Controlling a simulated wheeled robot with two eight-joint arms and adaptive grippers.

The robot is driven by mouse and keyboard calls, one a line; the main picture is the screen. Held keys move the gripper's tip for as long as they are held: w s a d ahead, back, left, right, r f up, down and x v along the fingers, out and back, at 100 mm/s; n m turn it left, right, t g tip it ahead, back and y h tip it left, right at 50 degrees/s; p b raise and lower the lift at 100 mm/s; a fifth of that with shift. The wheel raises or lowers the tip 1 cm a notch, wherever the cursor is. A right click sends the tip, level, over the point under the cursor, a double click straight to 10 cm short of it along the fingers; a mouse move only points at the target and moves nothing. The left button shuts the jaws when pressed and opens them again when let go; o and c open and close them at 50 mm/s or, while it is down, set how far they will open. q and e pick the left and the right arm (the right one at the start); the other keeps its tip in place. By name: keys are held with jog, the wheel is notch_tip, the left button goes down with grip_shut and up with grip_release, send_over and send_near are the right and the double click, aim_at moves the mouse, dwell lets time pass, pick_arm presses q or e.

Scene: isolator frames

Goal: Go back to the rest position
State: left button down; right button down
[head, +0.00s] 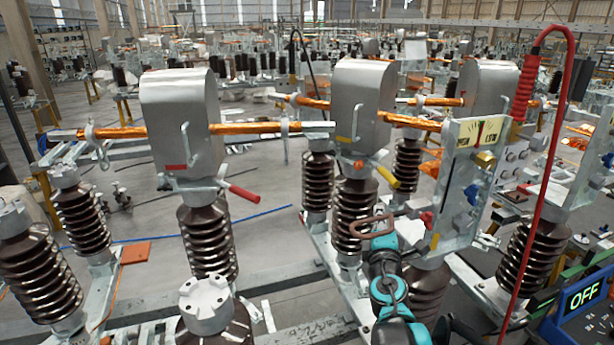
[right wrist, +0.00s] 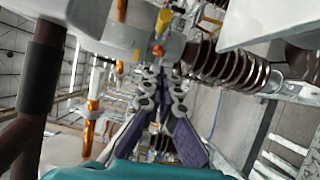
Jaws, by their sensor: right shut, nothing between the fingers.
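My right arm comes up from the bottom of the head view in teal and black, and my right gripper (head: 384,243) is at its upper end, in front of the middle insulator columns. In the right wrist view the two dark fingers of the right gripper (right wrist: 160,72) converge and are shut with nothing between them. A brown loop handle (head: 372,218) shows just above the gripper in the head view; I cannot tell whether they touch. My left gripper is in neither view.
Brown ribbed insulators (head: 208,240) carry grey metal housings (head: 180,115) and orange bars. A control panel (head: 472,150) with a gauge stands to the right, beside a red cable (head: 546,150). A display (head: 584,293) reads OFF at lower right. Grey floor (head: 265,240) is open between the frames.

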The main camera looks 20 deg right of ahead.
jog(key=s+a+f+m+g+y+b, duration=0.1)
jog(key=s+a+f+m+g+b, duration=0.2)
jog(key=f, duration=0.5)
jog(key=s+a+f+m+y+b, duration=0.1)
jog(key=s+a+f+m+b, duration=0.1)
jog(key=a+f+m+b, duration=0.35)
jog(key=s+a+f+m+g+y+b, duration=0.1)
jog(key=s+a+f+m+g+b, duration=0.15)
jog(key=f+b, duration=0.45)
jog(key=s+a+f+g+y+b, duration=0.1)
jog(key=s+a+f+y, duration=0.2)
jog(key=a+f, duration=0.5)
jog(key=s+a+f+m+g+y+b, duration=0.1)
jog(key=s+a+f+y, duration=0.3)
jog(key=a+f, duration=0.4)
jog(key=shift+s+f+m+g+b, duration=0.3)
jog(key=shift+s+f+g+b, duration=0.15)
jog(key=shift+f+b, duration=0.25)
jog(key=shift+d, duration=0.1)
